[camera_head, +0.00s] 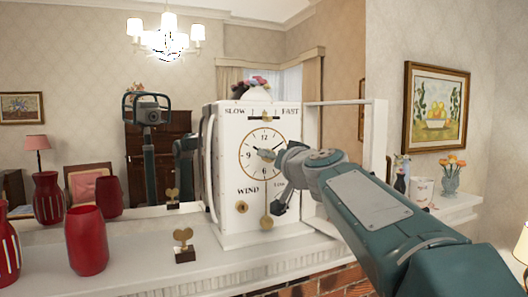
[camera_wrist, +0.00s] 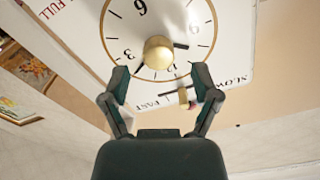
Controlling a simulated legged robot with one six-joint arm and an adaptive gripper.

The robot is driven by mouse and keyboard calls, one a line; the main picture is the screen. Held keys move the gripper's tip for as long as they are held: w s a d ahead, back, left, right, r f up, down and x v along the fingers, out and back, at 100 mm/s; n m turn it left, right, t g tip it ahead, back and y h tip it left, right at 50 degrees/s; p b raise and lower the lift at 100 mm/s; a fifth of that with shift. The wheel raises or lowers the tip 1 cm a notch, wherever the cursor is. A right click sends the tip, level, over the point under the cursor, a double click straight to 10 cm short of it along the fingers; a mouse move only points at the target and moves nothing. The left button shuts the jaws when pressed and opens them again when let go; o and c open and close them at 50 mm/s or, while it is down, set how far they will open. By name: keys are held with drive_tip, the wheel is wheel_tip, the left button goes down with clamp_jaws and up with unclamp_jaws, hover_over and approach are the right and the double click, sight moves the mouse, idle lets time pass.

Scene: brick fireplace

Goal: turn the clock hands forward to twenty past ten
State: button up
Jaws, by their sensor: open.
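The white box clock (camera_head: 228,190) stands upright on the mantel. Its round dial (camera_head: 248,170) has a gold ring and black numerals. In the wrist view the dial (camera_wrist: 112,22) appears roughly upside down, with a round gold knob (camera_wrist: 158,51) at its centre. One dark hand (camera_wrist: 181,46) points near ten; another (camera_wrist: 139,69) points near two, partly hidden by the knob. My gripper (camera_wrist: 162,79) is open and empty in front of the dial, its fingers apart on either side below the knob.
A gold pendulum (camera_head: 266,222) hangs on the clock's front, with a winding knob (camera_head: 241,207) beside it. A small heart ornament (camera_head: 184,238) and a red vase (camera_head: 86,240) stand left on the mantel (camera_head: 140,278). A flower vase (camera_head: 450,180) stands right. A mirror is behind.

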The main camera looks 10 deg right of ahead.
drive_tip(key=shift+w+a, duration=0.2)
drive_tip(key=shift+w, duration=0.7)
drive_tip(key=shift+w+a, duration=0.15)
drive_tip(key=shift+w, duration=0.7)
clamp_jaws()
drive_tip(key=shift+m, duration=2.8)
unclamp_jaws()
